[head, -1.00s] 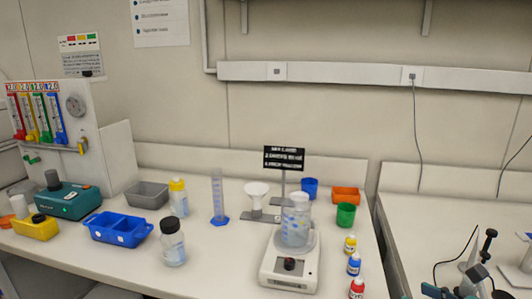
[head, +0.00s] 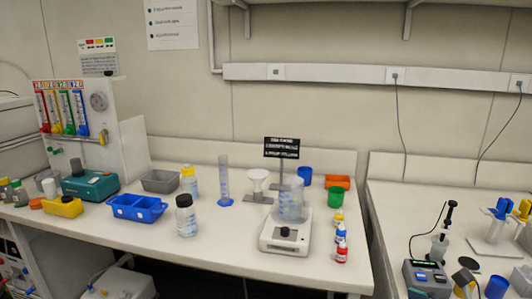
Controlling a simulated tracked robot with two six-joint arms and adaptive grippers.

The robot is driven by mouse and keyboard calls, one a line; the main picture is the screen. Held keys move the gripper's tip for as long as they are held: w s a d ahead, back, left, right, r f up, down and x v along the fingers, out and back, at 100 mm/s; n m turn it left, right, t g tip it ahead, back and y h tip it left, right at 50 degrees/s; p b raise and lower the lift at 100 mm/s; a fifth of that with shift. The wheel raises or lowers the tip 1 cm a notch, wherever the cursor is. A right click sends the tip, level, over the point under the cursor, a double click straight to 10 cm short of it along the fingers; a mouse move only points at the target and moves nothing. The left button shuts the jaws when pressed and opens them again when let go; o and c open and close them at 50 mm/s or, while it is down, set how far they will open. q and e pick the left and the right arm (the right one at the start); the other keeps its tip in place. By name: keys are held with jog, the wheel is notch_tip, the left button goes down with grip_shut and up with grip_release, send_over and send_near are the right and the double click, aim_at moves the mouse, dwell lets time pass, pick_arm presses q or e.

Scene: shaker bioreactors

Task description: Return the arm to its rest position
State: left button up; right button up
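Neither of my arms nor my grippers shows in the head view, so their pose and what they hold cannot be seen. The white bench (head: 215,245) stands in front of me. On it a glass vessel (head: 291,202) sits on a white stirrer-like device (head: 286,236) with a black knob. A black-capped bottle (head: 186,218) stands upright to its left, and a yellow-capped bottle (head: 189,181) stands behind that one.
A blue tray (head: 137,208), a grey bin (head: 160,181) and a teal device (head: 91,187) stand at the left. Small dropper bottles (head: 341,243) stand near the bench's right edge. A second bench (head: 390,213) with instruments lies beyond a gap. The front middle of the bench is clear.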

jog(key=s+a+f+m+g+y, duration=0.1)
jog(key=a+f+m+g, duration=0.2)
jog(key=a+f+m, duration=0.6)
jog(key=s+a+f+m+g, duration=0.2)
jog(key=a+f+m, duration=0.3)
jog(key=a+f, duration=0.75)
jog(key=s+d+f+m+g+h, duration=0.1)
jog(key=s+f+m, duration=0.6)
jog(key=m, duration=0.8)
jog(key=s+d+f+m+g+h, duration=0.1)
jog(key=s+f+m+g+h, duration=0.1)
jog(key=s+f+m+g, duration=0.3)
jog(key=s+f+m+p, duration=0.1)
jog(key=s+m, duration=0.3)
jog(key=m, duration=0.5)
jog(key=shift+d+f+m+h, duration=0.25)
jog(key=shift+f+m+h, duration=0.15)
